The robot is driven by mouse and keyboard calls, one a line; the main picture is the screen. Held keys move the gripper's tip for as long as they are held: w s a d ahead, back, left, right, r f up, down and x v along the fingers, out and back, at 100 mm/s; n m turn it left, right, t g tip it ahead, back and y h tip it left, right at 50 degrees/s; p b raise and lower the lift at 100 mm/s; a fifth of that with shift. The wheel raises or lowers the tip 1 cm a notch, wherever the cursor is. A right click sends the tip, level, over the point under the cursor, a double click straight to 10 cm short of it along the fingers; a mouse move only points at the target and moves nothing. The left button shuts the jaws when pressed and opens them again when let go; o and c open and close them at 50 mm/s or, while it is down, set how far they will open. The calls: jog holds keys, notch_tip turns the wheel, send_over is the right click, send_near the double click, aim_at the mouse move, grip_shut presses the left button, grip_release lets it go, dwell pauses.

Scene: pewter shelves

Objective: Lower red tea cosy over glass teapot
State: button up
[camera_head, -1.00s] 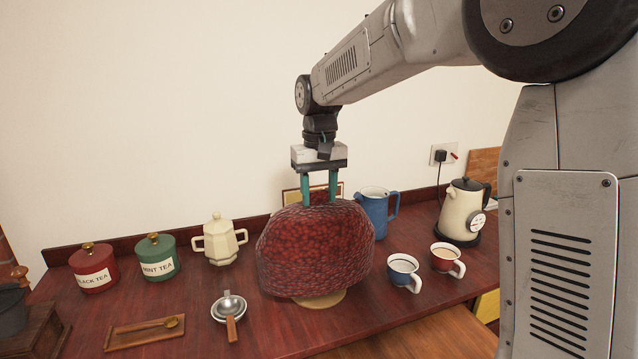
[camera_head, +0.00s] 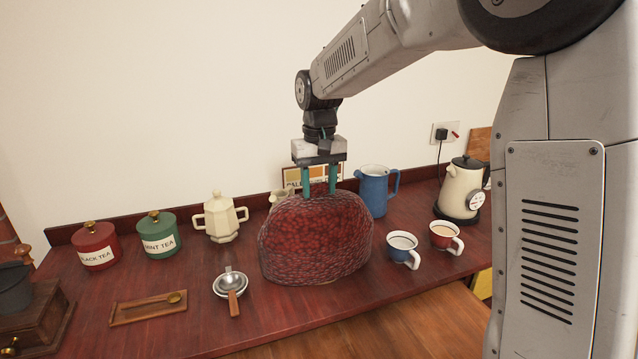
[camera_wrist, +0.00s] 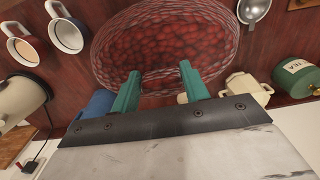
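The red tea cosy (camera_head: 315,240) is a large domed knit shape standing upright in the middle of the table. In the wrist view the cosy (camera_wrist: 165,40) fills the top centre. My gripper (camera_head: 319,190) points straight down at the cosy's crown, its teal fingers a little apart with red fabric between their tips. In the wrist view my gripper (camera_wrist: 158,75) has both fingertips against the crown. The cosy's lower edge appears to be at the tabletop. No glass teapot shows; anything under the cosy is hidden.
A blue jug (camera_head: 375,192) stands close behind the cosy. A blue mug (camera_head: 403,252) and a red mug (camera_head: 445,238) stand to its right, by a cream kettle (camera_head: 462,190). A strainer (camera_head: 230,284) and cream pot (camera_head: 220,218) are left. Bare table lies in front.

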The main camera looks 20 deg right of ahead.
jog(key=o, duration=0.5)
notch_tip(320, 180, up, 8)
jog(key=shift+f, duration=0.1)
dwell(0.5)
jog(key=s+f, duration=0.2)
jog(key=shift+s+d+f+g, duration=0.1)
jog(key=shift+s+f+g, duration=0.1)
jog(key=shift+f+g, duration=0.1)
jog(key=s+d+f+t, duration=0.1)
jog(key=s+f, duration=0.1)
jog(key=s, duration=1.4)
jog(key=s+d+f+t, duration=0.1)
jog(key=s+d+f, duration=0.1)
jog(key=s, duration=1.4)
jog(key=shift+f, duration=0.2)
